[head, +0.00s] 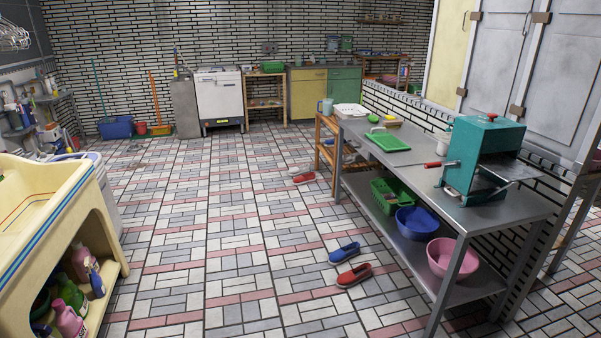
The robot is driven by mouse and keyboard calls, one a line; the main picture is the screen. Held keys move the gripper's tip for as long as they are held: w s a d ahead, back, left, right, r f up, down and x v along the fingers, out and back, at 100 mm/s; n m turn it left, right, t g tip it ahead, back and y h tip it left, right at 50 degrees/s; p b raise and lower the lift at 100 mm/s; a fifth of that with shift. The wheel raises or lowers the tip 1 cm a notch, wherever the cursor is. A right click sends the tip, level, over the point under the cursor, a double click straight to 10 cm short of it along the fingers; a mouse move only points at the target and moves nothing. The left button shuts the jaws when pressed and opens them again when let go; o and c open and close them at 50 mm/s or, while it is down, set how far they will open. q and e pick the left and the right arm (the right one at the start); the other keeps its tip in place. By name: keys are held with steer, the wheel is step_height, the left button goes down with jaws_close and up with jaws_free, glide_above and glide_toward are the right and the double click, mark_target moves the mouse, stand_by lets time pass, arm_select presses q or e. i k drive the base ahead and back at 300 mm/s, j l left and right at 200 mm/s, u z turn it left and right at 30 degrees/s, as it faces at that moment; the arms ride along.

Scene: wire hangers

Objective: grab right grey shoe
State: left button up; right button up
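A pale grey shoe (299,168) appears on the tiled floor near the wooden shelf, just behind a red shoe (304,178). It is small and far off, and I cannot tell whether it is a left or a right shoe. A second grey shoe is not clearly visible. Nearer, a blue shoe (344,252) and another red shoe (354,274) lie side by side on the floor, left of the metal table. Neither of my grippers shows in the head view.
The metal table (440,180) stands at the right, with a blue bowl (417,222) and a pink basin (452,259) on its lower shelf. A wooden shelf (326,150) adjoins its far end. A yellow sink (40,215) stands at the left. The middle floor is clear.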

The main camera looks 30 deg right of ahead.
mark_target(298, 170)
steer(key=i+l+z, duration=0.1)
steer(key=i+z, duration=0.2)
steer(key=i, duration=0.4)
steer(key=i+z, duration=0.15)
steer(key=i, duration=4.1)
steer(key=i+z, duration=0.1)
steer(key=i, duration=2.05)
steer(key=i+j+z, duration=0.1)
steer(key=i+z, duration=0.35)
steer(key=i, duration=0.15)
steer(key=i+j+z, duration=0.45)
steer(key=i, duration=0.15)
steer(key=i+j+z, duration=0.4)
steer(key=i, duration=0.15)
